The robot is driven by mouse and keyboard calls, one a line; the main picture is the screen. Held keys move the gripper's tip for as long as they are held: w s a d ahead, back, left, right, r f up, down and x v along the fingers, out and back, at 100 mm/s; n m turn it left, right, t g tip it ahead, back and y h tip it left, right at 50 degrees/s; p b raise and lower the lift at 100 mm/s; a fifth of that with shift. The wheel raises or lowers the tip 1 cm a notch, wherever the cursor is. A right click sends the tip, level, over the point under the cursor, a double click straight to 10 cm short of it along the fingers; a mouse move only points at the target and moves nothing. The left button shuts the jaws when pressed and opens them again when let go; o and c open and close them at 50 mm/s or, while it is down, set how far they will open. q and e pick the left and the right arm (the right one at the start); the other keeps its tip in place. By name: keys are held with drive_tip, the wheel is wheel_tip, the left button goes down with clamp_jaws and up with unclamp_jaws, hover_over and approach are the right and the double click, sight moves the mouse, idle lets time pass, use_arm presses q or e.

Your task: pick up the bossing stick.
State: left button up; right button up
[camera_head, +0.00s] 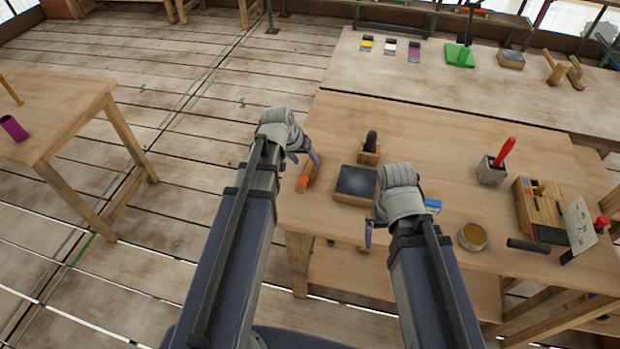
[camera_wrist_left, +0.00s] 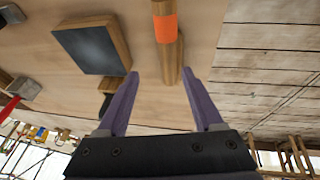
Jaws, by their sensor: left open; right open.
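A wooden stick with an orange band (camera_head: 302,183), which I take for the bossing stick, lies at the left edge of the near workbench (camera_head: 440,140). My left gripper (camera_head: 303,158) is open over its far part. In the left wrist view, the stick (camera_wrist_left: 168,55) runs lengthwise between the tips of the open left gripper (camera_wrist_left: 160,72), and neither finger clearly touches it. The orange band is beyond the fingertips there. My right gripper (camera_head: 370,232) is open near the bench's front edge, partly hidden by its own wrist.
A dark-topped block (camera_head: 356,183) lies just right of the stick, with a dark-handled tool in a wooden holder (camera_head: 370,147) behind it. A red-handled tool in a pot (camera_head: 496,162) and an open tin (camera_head: 473,237) stand further right. Open floor lies left.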

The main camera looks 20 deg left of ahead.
sight(307, 165)
use_arm(q)
drive_tip(key=b+x, duration=0.2)
drive_tip(key=a+b+x, duration=0.1)
drive_tip(key=b+x, duration=0.4)
drive_tip(key=x, duration=0.1)
drive_tip(key=shift+w+a+f, duration=0.15)
drive_tip(key=shift+w, duration=0.25)
idle(0.3)
drive_tip(key=shift+c, duration=0.2)
clamp_jaws()
idle(0.4)
